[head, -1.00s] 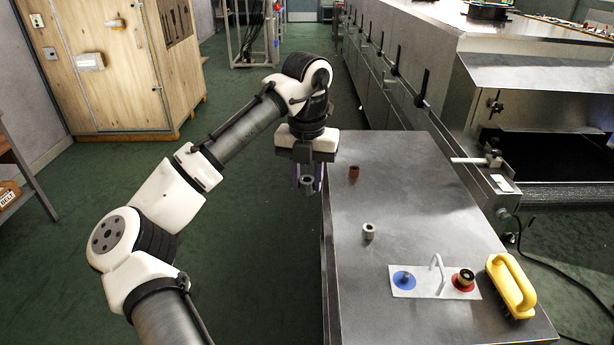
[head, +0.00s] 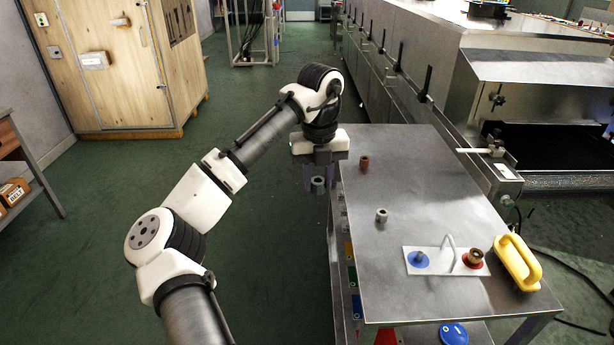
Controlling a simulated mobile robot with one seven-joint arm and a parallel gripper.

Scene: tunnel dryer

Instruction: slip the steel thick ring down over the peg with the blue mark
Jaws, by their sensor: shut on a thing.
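My gripper (head: 318,180) points down, shut on a grey steel thick ring (head: 318,186). It holds the ring in the air just off the left edge of the metal table. The peg with the blue mark (head: 421,258) stands on a white plate (head: 438,268) near the table's front, to the right of and nearer than my gripper. No ring shows on this peg. A white upright hook (head: 449,245) rises between the two marks.
Another grey ring (head: 381,215) and a reddish-brown ring (head: 364,162) stand on the table (head: 400,185). A yellow-handled brush (head: 518,262) lies right of the plate. The dryer (head: 440,85) borders the table's far right.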

